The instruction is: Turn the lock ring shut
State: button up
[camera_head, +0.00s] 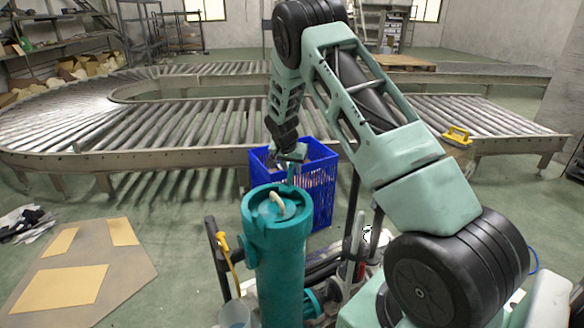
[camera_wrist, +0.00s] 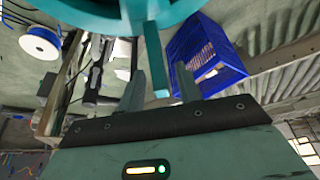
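A teal upright cylinder (camera_head: 280,262) stands in front of me in the head view. The teal lock ring (camera_head: 258,217) sits around its top, with a pale curved handle (camera_head: 277,203) on the lid inside. My gripper (camera_head: 291,163) is at the far side of the ring, pointing down. In the wrist view the ring's underside (camera_wrist: 100,17) crosses the top, and a teal bar (camera_wrist: 154,62) sticks out from it. My gripper (camera_wrist: 160,74) is open, with one finger on each side of the bar. Gaps show on both sides of the bar.
A blue crate (camera_head: 321,186) stands on the floor behind the cylinder; it also shows in the wrist view (camera_wrist: 222,75). A roller conveyor (camera_head: 130,154) curves across the back. Flat cardboard (camera_head: 120,270) lies at left. A white spool (camera_wrist: 40,43) shows in the wrist view.

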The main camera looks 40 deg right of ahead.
jog(key=shift+x, duration=1.1)
grip_shut()
